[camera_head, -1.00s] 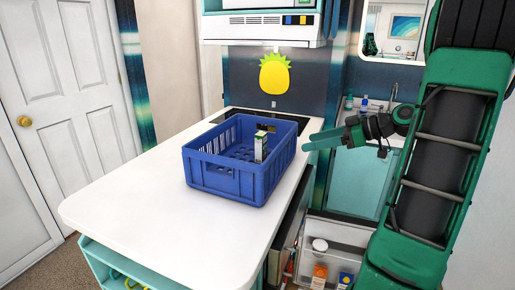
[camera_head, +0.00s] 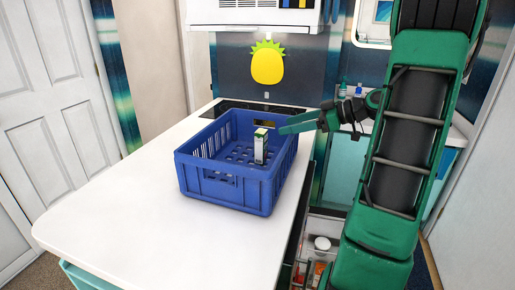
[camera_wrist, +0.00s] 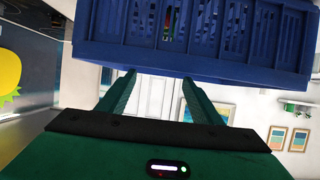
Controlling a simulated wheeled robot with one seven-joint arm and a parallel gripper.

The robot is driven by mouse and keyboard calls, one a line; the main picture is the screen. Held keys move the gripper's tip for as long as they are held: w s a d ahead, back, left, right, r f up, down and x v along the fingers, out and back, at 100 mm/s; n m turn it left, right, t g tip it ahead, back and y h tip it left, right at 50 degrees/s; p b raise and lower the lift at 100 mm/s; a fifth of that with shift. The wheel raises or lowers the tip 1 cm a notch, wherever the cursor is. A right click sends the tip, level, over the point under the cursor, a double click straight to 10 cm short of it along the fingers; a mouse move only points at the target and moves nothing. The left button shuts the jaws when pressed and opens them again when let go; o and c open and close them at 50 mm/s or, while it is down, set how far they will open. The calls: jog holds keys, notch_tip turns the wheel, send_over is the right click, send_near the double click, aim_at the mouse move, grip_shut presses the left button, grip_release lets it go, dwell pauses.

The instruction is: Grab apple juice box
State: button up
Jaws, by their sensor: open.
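A small white and green carton (camera_head: 261,147) stands upright inside the blue crate (camera_head: 220,190) on the white counter. It is the only carton in the crate that I see, and its label is too small to read. My gripper (camera_head: 283,128) is at the crate's right back side, near the rim level, apart from the carton. In the wrist view my gripper (camera_wrist: 155,80) shows two green fingers spread apart with nothing between them. The crate's slotted wall (camera_wrist: 215,65) lies just beyond the fingertips, and something coloured shows faintly through the slots.
The white counter (camera_head: 120,200) is clear to the left and front of the crate. A dark cooktop (camera_head: 250,108) lies behind it. An open compartment (camera_head: 322,225) with several items is below right. A range hood (camera_head: 260,15) hangs above.

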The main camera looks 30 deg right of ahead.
aim_at(264, 131)
jog(key=x, duration=0.9)
jog(key=shift+w+a+f, duration=0.15)
jog(key=shift+w+f, duration=0.1)
jog(key=shift+w, duration=0.05)
grip_shut()
jog(key=shift+r, duration=0.1)
